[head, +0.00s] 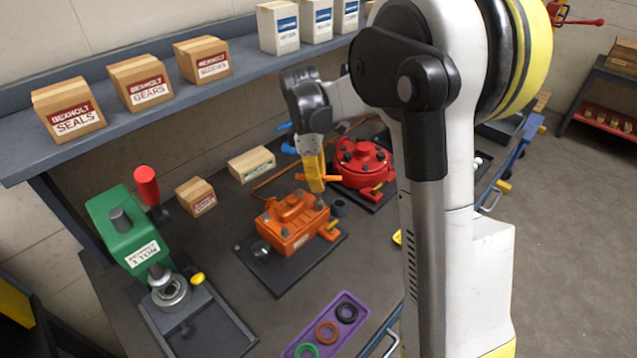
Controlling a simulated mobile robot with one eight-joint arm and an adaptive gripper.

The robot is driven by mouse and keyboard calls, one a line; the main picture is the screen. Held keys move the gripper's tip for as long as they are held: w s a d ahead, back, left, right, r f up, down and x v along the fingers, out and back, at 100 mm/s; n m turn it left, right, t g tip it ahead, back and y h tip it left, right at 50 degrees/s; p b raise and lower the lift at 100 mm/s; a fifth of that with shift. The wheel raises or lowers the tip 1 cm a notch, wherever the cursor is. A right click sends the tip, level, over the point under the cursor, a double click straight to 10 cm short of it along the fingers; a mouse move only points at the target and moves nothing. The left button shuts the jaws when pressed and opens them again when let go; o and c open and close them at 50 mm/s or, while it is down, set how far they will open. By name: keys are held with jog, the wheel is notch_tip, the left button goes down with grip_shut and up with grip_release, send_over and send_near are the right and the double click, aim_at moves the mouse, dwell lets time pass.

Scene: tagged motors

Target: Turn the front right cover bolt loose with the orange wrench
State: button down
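My gripper (316,186), with yellow fingers pointing down, is over the bench between the two motors. The orange wrench (334,179) is a thin bar that shows on both sides of the fingers, which look closed on it; its middle is hidden. Its right end reaches toward the red motor (364,157), which has a round cover with dark bolts and sits on a dark plate. The orange motor (291,222) is on another dark plate, below and left of my gripper. I cannot tell which bolt is the front right cover bolt, or whether the wrench touches one.
A green press (130,232) stands at left. A purple tray (348,299) with rings lies at the front. Small boxes (252,164) and blue-handled items are behind. A shelf (142,110) with cartons runs above the bench. My arm hides the bench's right part.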

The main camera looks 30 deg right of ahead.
jog(key=n, duration=0.3)
jog(key=shift+f+n+h, duration=0.1)
jog(key=shift+n+h, duration=0.2)
jog(key=shift+n, duration=0.2)
jog(key=n+t, duration=0.1)
jog(key=n, duration=0.2)
jog(key=shift+n, duration=0.4)
jog(key=n+t, duration=0.1)
jog(key=n, duration=0.3)
jog(key=shift+n+h, duration=0.3)
jog(key=shift+n, duration=0.1)
